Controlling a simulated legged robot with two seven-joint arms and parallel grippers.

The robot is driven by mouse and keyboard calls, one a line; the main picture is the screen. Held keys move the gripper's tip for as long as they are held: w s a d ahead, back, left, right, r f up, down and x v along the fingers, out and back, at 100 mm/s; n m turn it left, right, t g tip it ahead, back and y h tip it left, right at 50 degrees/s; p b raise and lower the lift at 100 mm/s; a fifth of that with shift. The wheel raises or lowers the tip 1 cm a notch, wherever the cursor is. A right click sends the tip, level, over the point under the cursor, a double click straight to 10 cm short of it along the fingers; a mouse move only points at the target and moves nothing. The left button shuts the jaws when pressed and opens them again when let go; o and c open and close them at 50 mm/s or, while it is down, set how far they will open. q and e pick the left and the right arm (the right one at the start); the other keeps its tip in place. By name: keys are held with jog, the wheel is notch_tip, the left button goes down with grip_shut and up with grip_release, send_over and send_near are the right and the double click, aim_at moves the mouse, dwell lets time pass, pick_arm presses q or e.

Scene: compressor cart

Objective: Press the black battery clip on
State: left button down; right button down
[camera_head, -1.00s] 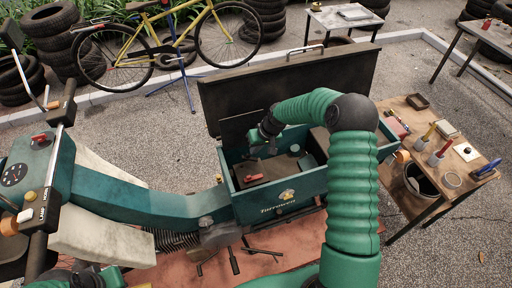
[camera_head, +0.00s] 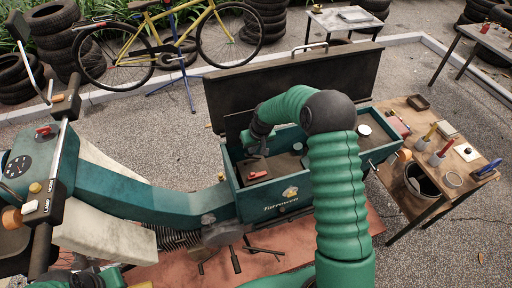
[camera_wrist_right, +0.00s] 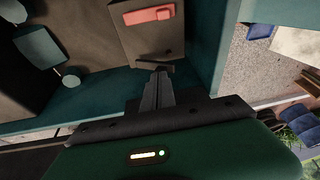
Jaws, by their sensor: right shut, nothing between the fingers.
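The brown battery (camera_head: 283,164) sits in the open teal box of the cart, and its top shows in the wrist view (camera_wrist_right: 150,42). A red clip (camera_head: 257,176) lies on its near left part; it also shows in the wrist view (camera_wrist_right: 149,15). My right gripper (camera_head: 261,155) is shut and empty, pointing down over the battery's far side. In the wrist view its fingertips (camera_wrist_right: 160,72) meet or overlap a small dark piece (camera_wrist_right: 152,65) at the battery's edge. This may be the black clip; I cannot tell whether it is seated. My left gripper (camera_head: 84,278) is barely in view at the bottom left.
The box's raised dark lid (camera_head: 290,80) stands behind my right arm. The teal box wall (camera_head: 285,203) is close in front. A wooden bench (camera_head: 455,165) with tools is at the right.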

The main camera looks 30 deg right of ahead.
aim_at(247, 155)
jog(key=shift+w+a+f+h+b, duration=0.3)
jog(key=shift+a+h+b, duration=0.2)
jog(key=shift+a, duration=0.1)
jog(key=shift+a+f+n+g+h+b, duration=0.3)
jog(key=shift+a+f+h+b, duration=0.2)
jog(key=shift+h+b, duration=0.55)
jog(key=shift+f+b, duration=0.15)
jog(key=shift+b, duration=0.25)
jog(key=shift+w+a+f+b, duration=0.15)
jog(key=shift+a+f+b, duration=0.15)
jog(key=shift+a, duration=0.1)
jog(key=shift+w+a+f+b, duration=0.15)
jog(key=shift+a+b, duration=0.1)
jog(key=shift+a, duration=0.15)
jog(key=shift+s+d, duration=0.1)
